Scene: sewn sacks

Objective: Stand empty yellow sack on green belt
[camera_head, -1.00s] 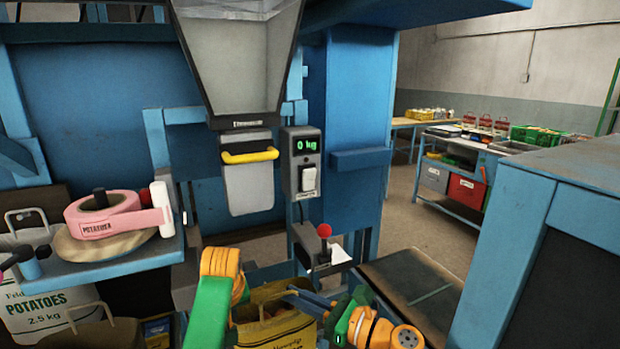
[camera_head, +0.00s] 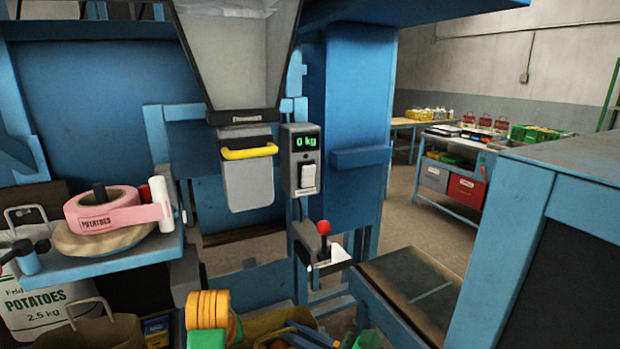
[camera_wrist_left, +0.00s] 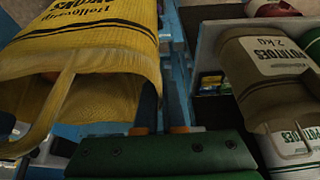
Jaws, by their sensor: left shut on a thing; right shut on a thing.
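The yellow sack (camera_head: 262,325) is at the bottom edge of the head view, mostly cut off. In the left wrist view the sack (camera_wrist_left: 95,35) fills the upper left, with its mouth and a handle loop towards the camera. My left gripper (camera_wrist_left: 165,112) is shut on the sack's edge; in the head view only its orange and green wrist parts show. My right gripper (camera_head: 292,328) is low in the head view, its blue fingers shut on the sack's rim. A dark flat surface with a green line (camera_head: 420,285) lies right; I cannot tell whether it is the green belt.
A red-knobbed lever (camera_head: 323,240) stands below. A pink tape roll (camera_head: 105,212) sits on the left shelf, potato sacks (camera_head: 35,312) beneath.

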